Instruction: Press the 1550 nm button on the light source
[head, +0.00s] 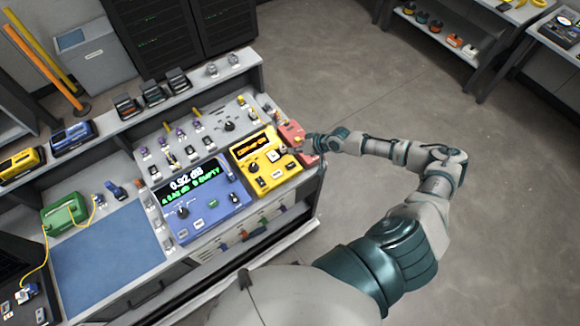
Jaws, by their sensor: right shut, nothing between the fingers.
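A yellow device (254,171) with a lit orange display (256,147), which looks like the light source, stands near the right end of the bench. Its face has a dark knob (253,168) and several small buttons; their labels are too small to read, so I cannot tell which is 1550 nm. My right gripper (297,149) is shut and empty, reaching in from the right at the yellow device's right edge. Its fingertips look very close to the panel; I cannot tell if they touch. My left gripper is not in view.
A blue meter (208,215) reading 0.92 dB stands left of the yellow device. A red box (292,133) is just behind my right gripper. A green device (65,212) and a blue mat (108,255) lie further left. Small parts crowd the bench behind; the floor to the right is clear.

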